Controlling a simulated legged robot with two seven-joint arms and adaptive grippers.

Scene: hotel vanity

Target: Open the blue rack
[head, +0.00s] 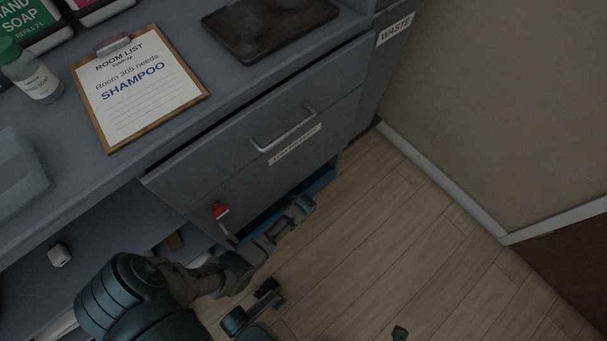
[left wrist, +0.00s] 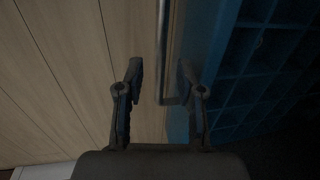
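The blue rack (head: 320,183) shows as a strip under the grey drawer front in the head view; my arm hides part of it. In the left wrist view the rack (left wrist: 262,60) fills the right side, with a grid of compartments. A metal handle bar (left wrist: 163,50) runs along its left edge. My left gripper (left wrist: 160,80) is open, with one finger on each side of the bar's end; a gap shows on both sides. In the head view my left gripper (head: 298,207) is beside the rack, low near the floor.
Above the rack is a drawer (head: 230,165) with a metal handle and a red key tag (head: 220,210). The counter holds a clipboard (head: 140,90), a bottle (head: 30,75) and a dark tray (head: 270,25). Wood floor (head: 390,230) is clear to the right, up to a wall.

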